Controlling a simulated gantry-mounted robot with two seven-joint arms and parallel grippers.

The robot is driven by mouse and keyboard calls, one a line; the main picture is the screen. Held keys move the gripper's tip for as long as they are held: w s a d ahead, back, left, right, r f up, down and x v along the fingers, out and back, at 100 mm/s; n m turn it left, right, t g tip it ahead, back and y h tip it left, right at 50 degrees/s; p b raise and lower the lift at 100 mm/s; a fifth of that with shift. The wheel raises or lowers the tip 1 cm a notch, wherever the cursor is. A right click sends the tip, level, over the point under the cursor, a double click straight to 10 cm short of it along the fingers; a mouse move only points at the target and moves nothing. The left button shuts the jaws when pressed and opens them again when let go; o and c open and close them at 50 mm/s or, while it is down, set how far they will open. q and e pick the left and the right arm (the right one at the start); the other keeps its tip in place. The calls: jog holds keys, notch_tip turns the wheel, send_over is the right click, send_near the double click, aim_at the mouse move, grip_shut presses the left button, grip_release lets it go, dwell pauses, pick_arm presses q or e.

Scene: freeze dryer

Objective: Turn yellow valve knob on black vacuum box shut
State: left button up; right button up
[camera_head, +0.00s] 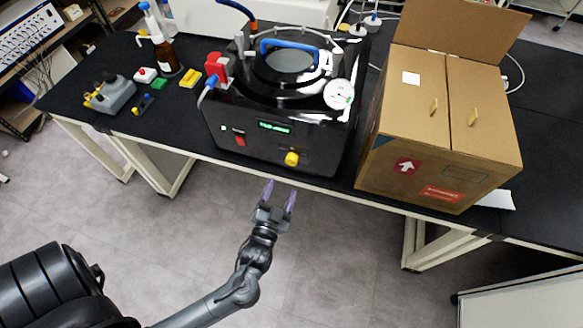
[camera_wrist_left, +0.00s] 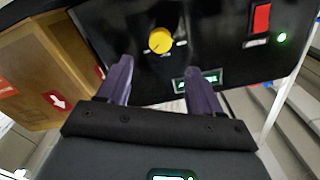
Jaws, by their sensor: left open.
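The black vacuum box (camera_head: 228,125) stands on the dark bench, its front face toward me. The yellow valve knob (camera_head: 291,158) is low on that face, right of the green-lit display (camera_head: 274,127). My left gripper (camera_head: 281,188) is open and empty, in front of the bench edge, below and apart from the knob. In the left wrist view the picture is turned over; the knob (camera_wrist_left: 160,40) shows beyond and between the open fingers (camera_wrist_left: 158,80), nearer the left one. The display (camera_wrist_left: 198,80) is partly behind the right finger. My right gripper is not in view.
A cardboard box (camera_head: 410,150) stands close to the right of the vacuum box. A red switch (camera_head: 239,138) is left of the knob. A brown bottle (camera_head: 165,55) and small coloured items are on the left of the bench (camera_head: 130,125). The space before the bench is clear.

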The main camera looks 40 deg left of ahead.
aim_at(291, 163)
pick_arm(q)
jog(key=x, duration=1)
jog(key=shift+w+b, duration=0.1)
jog(key=shift+b, duration=0.25)
jog(key=c, duration=1.1)
jog(key=shift+o, duration=0.2)
